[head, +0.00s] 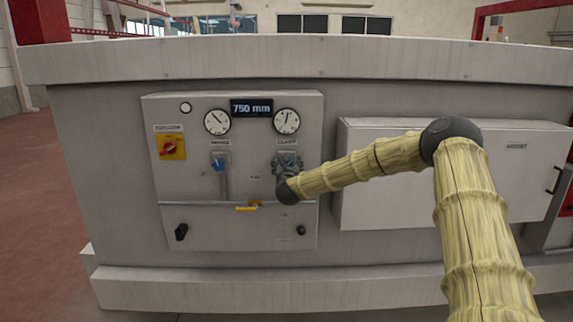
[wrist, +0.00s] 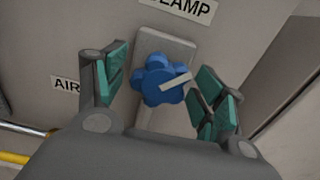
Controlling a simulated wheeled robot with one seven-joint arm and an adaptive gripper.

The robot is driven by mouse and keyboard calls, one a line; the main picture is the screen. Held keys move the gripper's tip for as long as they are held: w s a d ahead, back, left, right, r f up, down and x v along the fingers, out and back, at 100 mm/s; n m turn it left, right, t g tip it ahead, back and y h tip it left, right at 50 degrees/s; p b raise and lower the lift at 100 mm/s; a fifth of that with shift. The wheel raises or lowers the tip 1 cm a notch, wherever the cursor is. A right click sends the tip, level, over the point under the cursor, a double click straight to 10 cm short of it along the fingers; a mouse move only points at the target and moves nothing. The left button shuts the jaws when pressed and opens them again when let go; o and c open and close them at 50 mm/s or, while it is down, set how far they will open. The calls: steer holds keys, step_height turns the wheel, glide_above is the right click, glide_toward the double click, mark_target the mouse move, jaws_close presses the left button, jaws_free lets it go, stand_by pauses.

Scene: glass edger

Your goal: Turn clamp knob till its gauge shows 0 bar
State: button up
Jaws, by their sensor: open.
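The blue clamp knob (wrist: 158,82) sits on a grey plate under the CLAMP label (wrist: 192,8) in the wrist view, with a pale pointer bar across it. My gripper (wrist: 163,88) is open, with one green-padded finger on each side of the knob. The left pad looks apart from the knob; the right pads are close to it, and I cannot tell if they touch. In the head view my gripper (head: 287,172) largely covers the knob. The clamp gauge (head: 286,121) is the right dial above it; its needle points roughly up, too small to read.
A second blue knob (head: 219,164) sits to the left under the left gauge (head: 217,122). A display (head: 251,108) reads 750 mm. A red rotary switch (head: 170,147) is on a yellow plate. A yellow lever (head: 246,208) is below. A grey cabinet (head: 380,205) projects on the right.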

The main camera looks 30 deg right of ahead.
steer(key=c, duration=1)
steer(key=shift+a, duration=0.1)
